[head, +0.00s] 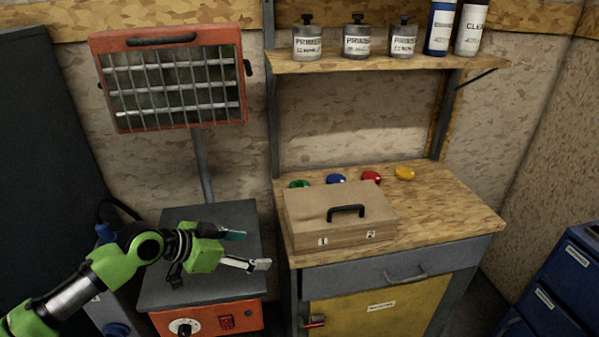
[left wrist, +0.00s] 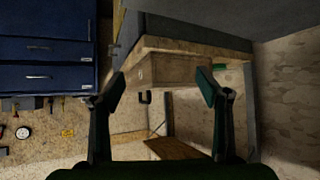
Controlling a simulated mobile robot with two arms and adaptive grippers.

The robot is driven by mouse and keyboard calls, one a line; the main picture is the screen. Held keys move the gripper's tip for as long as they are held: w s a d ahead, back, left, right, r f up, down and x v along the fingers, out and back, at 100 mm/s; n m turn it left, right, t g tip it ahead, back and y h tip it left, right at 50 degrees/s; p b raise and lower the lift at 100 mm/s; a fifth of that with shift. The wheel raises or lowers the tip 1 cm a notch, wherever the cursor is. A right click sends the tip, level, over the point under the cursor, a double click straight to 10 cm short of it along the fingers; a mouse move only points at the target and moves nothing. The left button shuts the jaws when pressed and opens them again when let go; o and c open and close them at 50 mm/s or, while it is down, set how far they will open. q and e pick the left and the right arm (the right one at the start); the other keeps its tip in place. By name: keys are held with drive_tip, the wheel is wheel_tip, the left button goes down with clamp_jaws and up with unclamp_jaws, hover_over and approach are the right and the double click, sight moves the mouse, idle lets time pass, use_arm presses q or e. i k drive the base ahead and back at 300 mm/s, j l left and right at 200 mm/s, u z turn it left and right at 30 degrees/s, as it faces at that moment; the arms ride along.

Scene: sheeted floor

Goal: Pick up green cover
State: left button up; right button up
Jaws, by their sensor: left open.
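The green cover (head: 299,184) lies on the wooden workbench top, at the left end of a row of coloured covers. Its lower part is hidden behind the wooden box (head: 340,217). My left gripper (head: 249,250) is open and empty, to the left of and below the box and cover in the head view, apart from both. In the left wrist view, the two fingers of this gripper (left wrist: 162,88) stand wide apart with the box (left wrist: 170,70) beyond them. A small green patch shows beside the right finger there; I cannot tell if it is the cover. My right gripper is not in view.
Blue (head: 336,178), red (head: 371,177) and yellow (head: 405,173) covers lie right of the green one. A shelf (head: 385,62) with bottles hangs above. A red heater (head: 172,77) stands on a post at the left. The bench's right side is clear.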

sight(297, 183)
drive_tip(key=i, duration=1)
